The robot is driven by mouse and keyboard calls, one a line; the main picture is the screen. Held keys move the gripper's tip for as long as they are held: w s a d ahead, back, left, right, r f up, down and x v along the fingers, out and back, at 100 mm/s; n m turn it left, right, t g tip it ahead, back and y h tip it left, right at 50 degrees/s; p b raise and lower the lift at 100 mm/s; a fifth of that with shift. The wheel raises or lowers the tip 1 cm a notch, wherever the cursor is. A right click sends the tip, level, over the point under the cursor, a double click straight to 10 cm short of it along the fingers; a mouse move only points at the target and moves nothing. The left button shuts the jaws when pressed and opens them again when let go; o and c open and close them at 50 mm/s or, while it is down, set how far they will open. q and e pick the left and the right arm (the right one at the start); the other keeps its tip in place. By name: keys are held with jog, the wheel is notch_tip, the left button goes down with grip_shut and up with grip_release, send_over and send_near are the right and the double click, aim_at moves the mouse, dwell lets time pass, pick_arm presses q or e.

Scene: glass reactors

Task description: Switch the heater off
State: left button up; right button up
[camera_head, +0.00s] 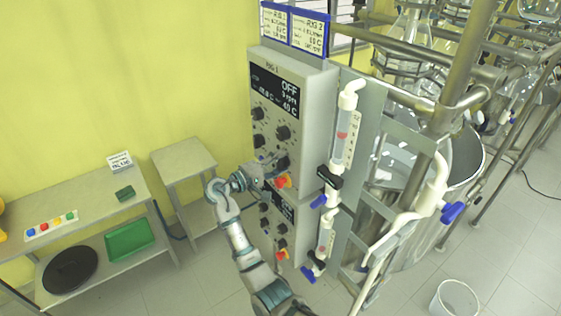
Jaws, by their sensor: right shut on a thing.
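The upper control box (316,113) is a light grey upright unit with a dark display (276,92) showing OFF and smaller temperature figures. Several black knobs, such as one upper knob (283,132), sit on its front. A red and yellow switch (282,182) is near its lower edge. My right gripper (268,166) is at the lower part of this front, shut on a knob there. The fingers mostly hide that knob, so I cannot tell its setting. My left gripper is not in view.
A second control box (281,226) with knobs sits directly below. Valves with blue handles (452,212) and the metal reactor frame stand at right. A small grey table (184,158) and a bench (75,213) are at left. A white bucket (455,301) stands on the floor.

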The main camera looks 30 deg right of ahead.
jog(key=shift+f, duration=0.35)
jog(key=o, duration=1.1)
jog(key=shift+o, duration=0.3)
jog(key=shift+w+a, duration=0.1)
jog(key=shift+w, duration=0.05)
jog(key=shift+w+a+r, duration=0.1)
jog(key=shift+r, duration=0.1)
jog(key=shift+a, duration=0.2)
jog(key=a, duration=1.2)
jog(key=shift+s, duration=0.45)
